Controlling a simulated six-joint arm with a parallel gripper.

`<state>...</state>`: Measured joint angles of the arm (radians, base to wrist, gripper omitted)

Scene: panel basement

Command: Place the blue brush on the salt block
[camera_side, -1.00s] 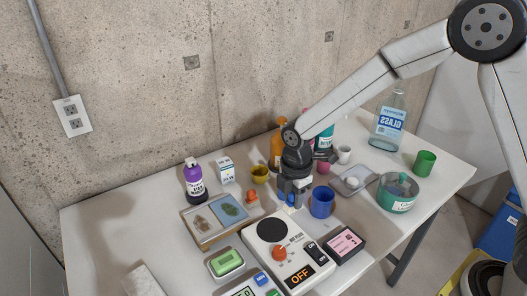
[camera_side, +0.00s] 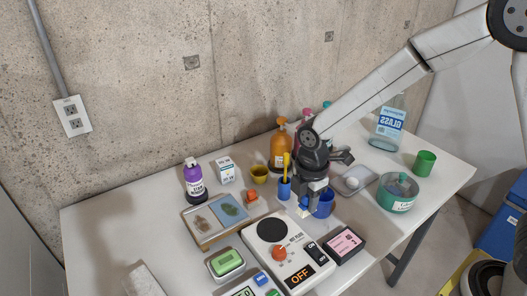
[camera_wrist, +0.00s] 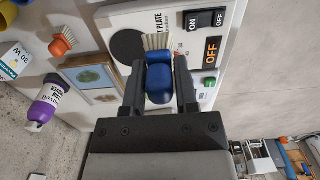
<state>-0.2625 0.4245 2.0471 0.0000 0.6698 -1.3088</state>
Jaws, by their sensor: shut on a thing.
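My gripper (camera_wrist: 160,88) is shut on the blue brush (camera_wrist: 159,84). In the wrist view the brush's rounded blue body sits between the fingers, with its pale bristles (camera_wrist: 157,42) pointing past the fingertips. In the side view my gripper (camera_side: 305,207) is low over the table, behind the hot plate and beside the blue mug; the brush is mostly hidden there. I cannot tell whether the bristles touch the table. A pale whitish block (camera_side: 145,280), likely the salt block, lies at the table's front left, cut off by the picture's lower edge.
The hot plate (camera_side: 270,229) and a framed picture tray (camera_side: 205,234) lie between my gripper and the pale block. A blue mug (camera_side: 324,203), a blue cup with a yellow handle (camera_side: 284,190) and an orange brush (camera_side: 251,196) stand close by.

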